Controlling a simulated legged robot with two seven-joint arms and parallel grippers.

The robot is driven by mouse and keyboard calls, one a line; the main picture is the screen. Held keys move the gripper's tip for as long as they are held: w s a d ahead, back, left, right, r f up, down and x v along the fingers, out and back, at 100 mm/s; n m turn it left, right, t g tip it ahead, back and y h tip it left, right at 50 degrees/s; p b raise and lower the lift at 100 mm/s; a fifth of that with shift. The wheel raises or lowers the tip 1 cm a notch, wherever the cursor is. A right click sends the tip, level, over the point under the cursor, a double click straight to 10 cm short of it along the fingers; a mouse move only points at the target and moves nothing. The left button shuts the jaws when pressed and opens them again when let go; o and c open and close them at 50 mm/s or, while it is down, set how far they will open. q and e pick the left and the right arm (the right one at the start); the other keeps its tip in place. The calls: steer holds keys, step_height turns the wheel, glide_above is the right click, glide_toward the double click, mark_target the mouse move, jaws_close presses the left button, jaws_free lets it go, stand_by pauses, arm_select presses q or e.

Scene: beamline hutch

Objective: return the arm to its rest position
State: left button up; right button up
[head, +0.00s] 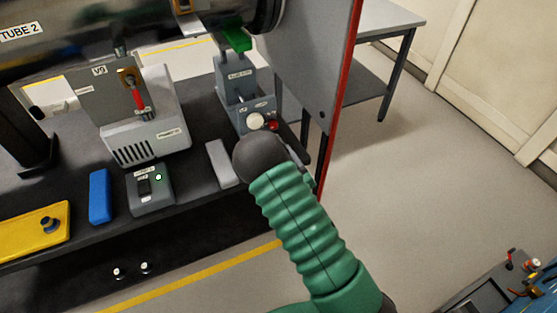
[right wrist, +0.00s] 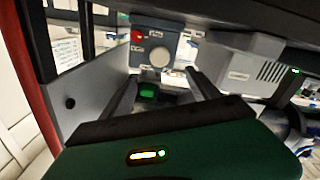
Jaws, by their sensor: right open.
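My right arm (head: 305,230), with a green ribbed sleeve, reaches up from the bottom of the head view. Its dark wrist (head: 262,160) hides most of the right gripper there. In the right wrist view my right gripper (right wrist: 162,77) is open, its two dark fingers spread apart with nothing seen held between them. Beyond the fingers is a grey control box (right wrist: 168,42) with a white round knob (right wrist: 159,57) and a red button (right wrist: 138,36). The knob also shows in the head view (head: 255,121), just past my wrist. My left gripper is not in view.
The dark bench (head: 75,165) holds a grey VG unit (head: 150,135), a small switch box (head: 150,190) with a green light, a blue block (head: 99,196) and a yellow pendant (head: 30,232). A red-edged panel (head: 318,70) stands right of the control box. Open floor (head: 440,170) lies right.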

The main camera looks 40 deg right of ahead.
stand_by(0.4)
steer(key=a+f+m+g+y, duration=0.1)
steer(key=a+f+m+g, duration=0.2)
steer(key=a+f+g, duration=0.3)
steer(key=s+a+r+n+g+y, duration=0.1)
steer(key=s+a+r+g+y, duration=0.25)
steer(key=s+a+g, duration=0.65)
steer(key=s+a+r+p, duration=0.1)
steer(key=s+r+p, duration=0.1)
steer(key=r+p, duration=0.5)
steer(key=s+r+t+p, duration=0.1)
steer(key=s+r+p, duration=0.2)
steer(key=r+p, duration=0.4)
steer(key=shift+a+r, duration=0.2)
steer(key=shift+a, duration=0.15)
